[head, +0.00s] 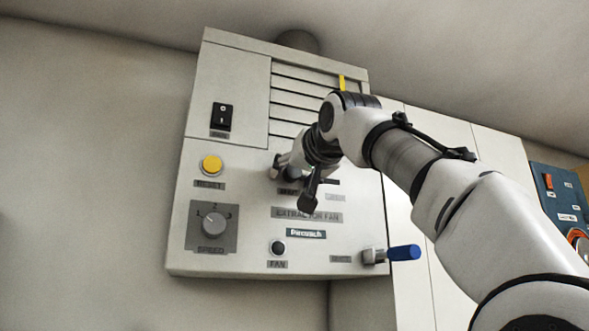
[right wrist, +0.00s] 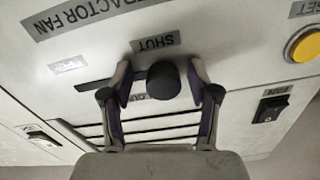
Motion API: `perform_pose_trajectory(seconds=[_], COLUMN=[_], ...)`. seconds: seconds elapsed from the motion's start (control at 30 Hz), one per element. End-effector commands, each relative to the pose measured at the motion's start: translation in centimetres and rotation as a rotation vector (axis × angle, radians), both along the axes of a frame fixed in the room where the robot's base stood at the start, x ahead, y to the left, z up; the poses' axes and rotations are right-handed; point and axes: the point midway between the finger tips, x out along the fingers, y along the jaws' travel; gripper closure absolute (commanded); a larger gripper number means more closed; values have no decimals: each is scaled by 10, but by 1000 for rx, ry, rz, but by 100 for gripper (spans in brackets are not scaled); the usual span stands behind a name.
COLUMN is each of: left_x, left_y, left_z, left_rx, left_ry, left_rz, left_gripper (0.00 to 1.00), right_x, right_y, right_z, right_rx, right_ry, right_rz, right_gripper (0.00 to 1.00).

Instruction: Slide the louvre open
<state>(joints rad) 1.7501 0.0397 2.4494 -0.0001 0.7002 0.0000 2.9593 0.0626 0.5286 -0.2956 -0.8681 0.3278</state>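The extractor fan panel (head: 250,250) is on the wall, with the louvre slats (head: 296,87) in its upper part. They also show in the right wrist view (right wrist: 150,126), which is upside down. The dark round louvre knob (right wrist: 163,80) stands by the SHUT label (right wrist: 155,42), at one end of a dark slot (right wrist: 93,86). In the right wrist view my right gripper (right wrist: 161,82) is open, one finger each side of the knob, with gaps showing. My left gripper is not in view.
A yellow button (head: 211,165), a black switch (head: 222,117) and a speed dial (head: 215,224) are on the panel's left side. A blue-handled lever (head: 403,253) juts out at the lower right. A blue control box (head: 560,195) is farther right.

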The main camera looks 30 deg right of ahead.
Motion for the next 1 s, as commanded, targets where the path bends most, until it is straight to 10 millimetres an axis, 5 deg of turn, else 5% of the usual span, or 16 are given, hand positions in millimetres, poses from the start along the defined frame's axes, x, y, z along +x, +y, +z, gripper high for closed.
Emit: perform_pose_trajectory(seconds=[0.07, 0.23, 0.47, 0.8, 1.0], left_x=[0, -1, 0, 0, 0], left_y=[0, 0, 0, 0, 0], left_z=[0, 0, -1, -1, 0], left_rx=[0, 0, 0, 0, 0], left_ry=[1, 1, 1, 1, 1], left_rz=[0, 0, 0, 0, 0], left_gripper=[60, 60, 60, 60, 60], right_x=[-1, -1, -2, -20, -25], right_y=[0, 1, -6, -81, -102], right_z=[0, 0, 0, 2, 1], right_rx=[0, 0, 1, 2, 0], right_ry=[-1, -1, -1, -4, -3], right_rz=[0, 0, 0, -2, -2], right_gripper=[44, 100, 100, 100, 100])
